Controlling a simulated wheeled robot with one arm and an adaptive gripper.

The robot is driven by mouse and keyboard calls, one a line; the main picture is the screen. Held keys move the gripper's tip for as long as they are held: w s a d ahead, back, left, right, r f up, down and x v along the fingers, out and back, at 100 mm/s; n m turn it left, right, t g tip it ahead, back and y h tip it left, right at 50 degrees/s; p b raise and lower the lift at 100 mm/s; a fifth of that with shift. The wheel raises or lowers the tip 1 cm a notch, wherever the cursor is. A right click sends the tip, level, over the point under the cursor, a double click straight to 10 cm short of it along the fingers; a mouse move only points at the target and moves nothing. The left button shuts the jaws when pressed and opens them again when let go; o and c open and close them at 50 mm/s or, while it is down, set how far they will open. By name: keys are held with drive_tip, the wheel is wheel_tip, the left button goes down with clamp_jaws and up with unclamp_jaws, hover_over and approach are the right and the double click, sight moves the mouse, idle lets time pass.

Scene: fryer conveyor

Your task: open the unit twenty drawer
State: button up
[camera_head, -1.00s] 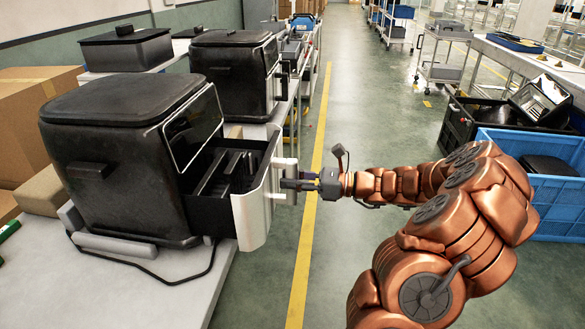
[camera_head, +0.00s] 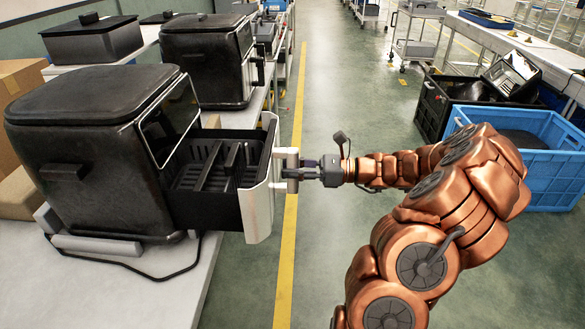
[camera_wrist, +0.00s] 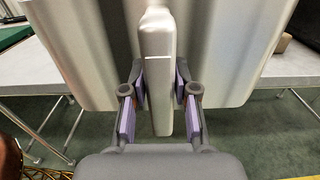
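The near black fryer unit (camera_head: 85,140) stands on a light table at the left in the head view. Its drawer (camera_head: 258,200) has a silver front and a dark basket inside, and it stands well out of the housing. My gripper (camera_head: 303,172) is at the handle on the drawer front. In the wrist view the upright silver handle (camera_wrist: 157,75) lies between the two purple-padded fingers of my gripper (camera_wrist: 160,85), which are close to its sides. No unit number is readable.
A second black fryer (camera_head: 205,60) stands behind the near one. A cable (camera_head: 150,275) lies on the table. Blue (camera_head: 520,165) and black (camera_head: 435,105) crates stand at the right. The aisle floor with a yellow line is clear.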

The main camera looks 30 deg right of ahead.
drive_tip(key=o, duration=0.4)
drive_tip(key=shift+c, duration=0.2)
drive_tip(key=v, duration=1.2)
